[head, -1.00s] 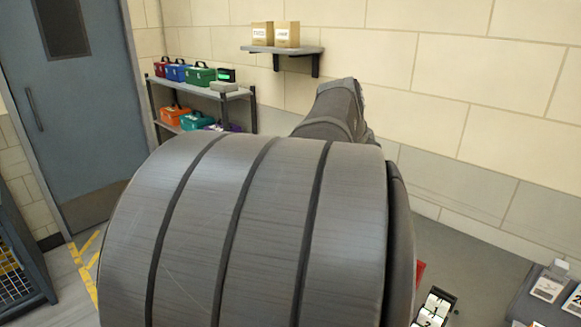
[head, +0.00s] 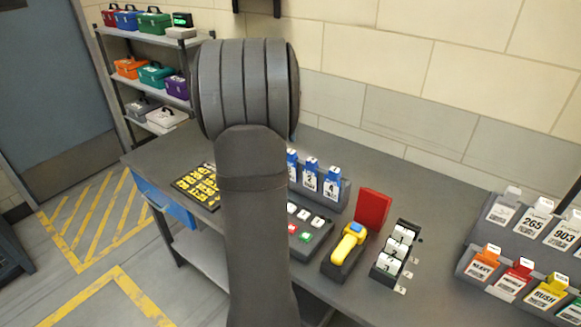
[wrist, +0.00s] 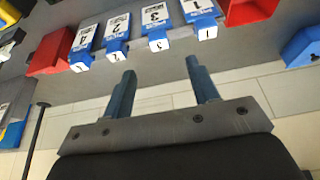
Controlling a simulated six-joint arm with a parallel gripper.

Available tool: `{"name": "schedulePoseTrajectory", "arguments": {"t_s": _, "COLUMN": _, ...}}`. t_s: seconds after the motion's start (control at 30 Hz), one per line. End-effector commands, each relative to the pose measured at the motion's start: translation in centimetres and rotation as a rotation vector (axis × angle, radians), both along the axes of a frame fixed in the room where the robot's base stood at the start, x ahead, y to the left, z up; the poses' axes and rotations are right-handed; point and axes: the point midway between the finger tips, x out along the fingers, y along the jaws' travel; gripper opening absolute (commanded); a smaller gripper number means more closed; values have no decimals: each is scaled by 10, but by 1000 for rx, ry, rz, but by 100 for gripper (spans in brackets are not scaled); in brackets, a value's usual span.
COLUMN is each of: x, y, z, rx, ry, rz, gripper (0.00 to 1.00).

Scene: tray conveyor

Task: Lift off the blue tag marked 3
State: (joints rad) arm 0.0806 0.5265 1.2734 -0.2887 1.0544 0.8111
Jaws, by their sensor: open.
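The blue tag marked 3 (wrist: 157,28) hangs third from the left in a row of blue tags in the wrist view. In the head view its blue top and white label show (head: 291,165), partly hidden by my arm. The tag marked 2 (wrist: 117,32) and the tag marked 1 (wrist: 201,12) flank it; the tag marked 4 (wrist: 82,42) is at the row's left end. My gripper (wrist: 160,66) is open and empty, its fingertips apart from the tags and roughly below tag 3 in the wrist picture. My arm hides the gripper in the head view.
The tags stand in a grey rack (head: 343,193) on the bench. In front are a button panel (head: 304,222) and a yellow-handled device (head: 350,243) near a red block (head: 371,208). Card racks (head: 520,235) stand at right. The wall is close behind.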

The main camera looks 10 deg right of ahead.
Motion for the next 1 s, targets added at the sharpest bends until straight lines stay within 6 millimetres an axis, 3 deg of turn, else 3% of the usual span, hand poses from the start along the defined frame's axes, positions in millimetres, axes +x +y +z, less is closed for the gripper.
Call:
{"name": "schedulePoseTrajectory", "arguments": {"t_s": 0.13, "x": 7, "y": -8, "z": -26, "rx": 1, "ry": 3, "rz": -2, "gripper": 55}}
{"name": "schedulePoseTrajectory", "arguments": {"t_s": 0.47, "x": 13, "y": -15, "z": -46, "rx": 0, "ry": 1, "rz": -1, "gripper": 55}}
{"name": "schedulePoseTrajectory", "arguments": {"t_s": 0.73, "x": 24, "y": -27, "z": -81, "rx": -1, "ry": 2, "rz": -1, "gripper": 55}}
{"name": "schedulePoseTrajectory", "arguments": {"t_s": 1.0, "x": 26, "y": -29, "z": -86, "rx": 0, "ry": -1, "rz": -1, "gripper": 55}}
